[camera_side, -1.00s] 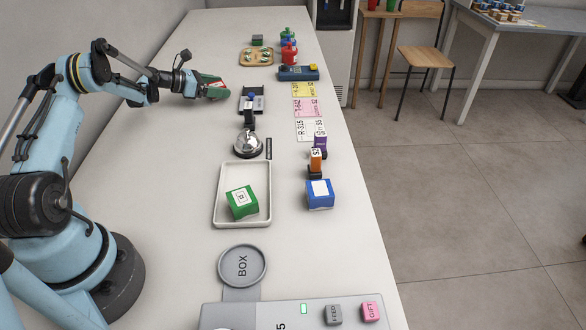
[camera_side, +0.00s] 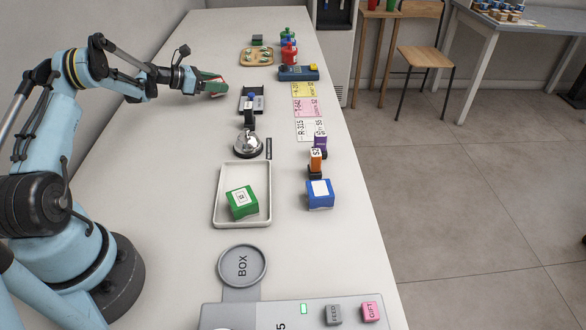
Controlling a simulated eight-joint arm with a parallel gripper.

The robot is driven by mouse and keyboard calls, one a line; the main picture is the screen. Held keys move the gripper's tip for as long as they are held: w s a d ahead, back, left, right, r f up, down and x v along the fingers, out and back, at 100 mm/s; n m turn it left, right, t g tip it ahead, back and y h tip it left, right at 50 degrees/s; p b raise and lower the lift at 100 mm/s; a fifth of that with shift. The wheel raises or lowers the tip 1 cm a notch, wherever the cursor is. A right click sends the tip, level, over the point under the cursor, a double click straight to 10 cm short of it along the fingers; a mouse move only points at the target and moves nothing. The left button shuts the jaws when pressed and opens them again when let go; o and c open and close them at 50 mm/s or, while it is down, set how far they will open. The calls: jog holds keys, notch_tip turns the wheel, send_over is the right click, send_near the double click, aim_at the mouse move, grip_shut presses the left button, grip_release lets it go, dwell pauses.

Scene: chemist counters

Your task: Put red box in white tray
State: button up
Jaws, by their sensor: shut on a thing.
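My gripper (camera_side: 211,87) is at the upper left of the side view, above the counter and left of the black stand. The white tray (camera_side: 218,212) lies flat mid-counter, well nearer the camera than my gripper. A green box (camera_side: 242,203) with a white label sits in the tray's near half. The tray's far half is bare.
A silver bell (camera_side: 248,145) stands just behind the tray, with a black stand (camera_side: 252,101) beyond it. The counter left of the tray is clear.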

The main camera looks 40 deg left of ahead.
notch_tip(320, 180, up, 3)
jog(key=s+d+r, duration=0.3)
jog(key=d+r, duration=1.6)
jog(key=d, duration=0.4)
jog(key=s+d+r, duration=0.6)
jog(key=s+d, duration=0.5)
jog(key=shift+n+y, duration=0.4)
jog(key=shift+w, duration=0.1)
